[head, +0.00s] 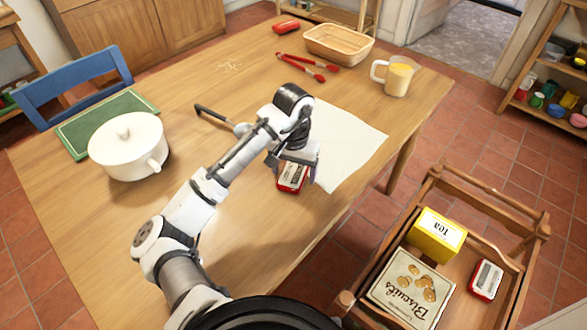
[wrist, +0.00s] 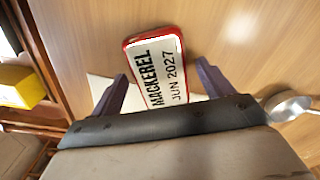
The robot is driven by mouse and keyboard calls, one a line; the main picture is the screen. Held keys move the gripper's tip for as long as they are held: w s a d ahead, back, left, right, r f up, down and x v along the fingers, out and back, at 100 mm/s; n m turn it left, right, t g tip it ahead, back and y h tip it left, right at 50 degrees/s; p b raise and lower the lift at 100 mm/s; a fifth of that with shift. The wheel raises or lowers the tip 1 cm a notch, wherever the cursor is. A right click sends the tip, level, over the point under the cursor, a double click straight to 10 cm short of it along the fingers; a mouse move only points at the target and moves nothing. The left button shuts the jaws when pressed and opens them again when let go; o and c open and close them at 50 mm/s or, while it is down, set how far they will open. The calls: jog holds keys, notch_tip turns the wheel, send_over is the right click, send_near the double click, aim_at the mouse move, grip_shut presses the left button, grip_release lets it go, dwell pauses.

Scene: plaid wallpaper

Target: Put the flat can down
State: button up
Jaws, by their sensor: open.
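A flat red can (head: 291,177) lies on the wooden table (head: 235,258), just under my gripper (head: 292,168). In the wrist view the flat can (wrist: 157,68) shows a white label reading "MACKEREL JUN 2027". My gripper (wrist: 163,90) is open, with one purple finger on each side of the can and a visible gap to its right. The can appears to rest on the table at or beside the edge of a white sheet (head: 349,150). The near end of the can is hidden by the gripper body in the wrist view.
A white pot (head: 128,147) on a green board (head: 85,131) stands at the left. Red tongs (head: 305,67), a basket (head: 338,43) and a glass mug (head: 398,77) are at the back. A wooden cart (head: 455,275) with a tea box (head: 436,235), biscuits box (head: 411,287) and another flat can (head: 486,279) stands right.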

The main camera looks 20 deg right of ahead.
aim_at(294, 172)
jog(key=shift+r, duration=0.1)
notch_tip(294, 172, up, 12)
jog(key=shift+r, duration=0.2)
dwell(0.6)
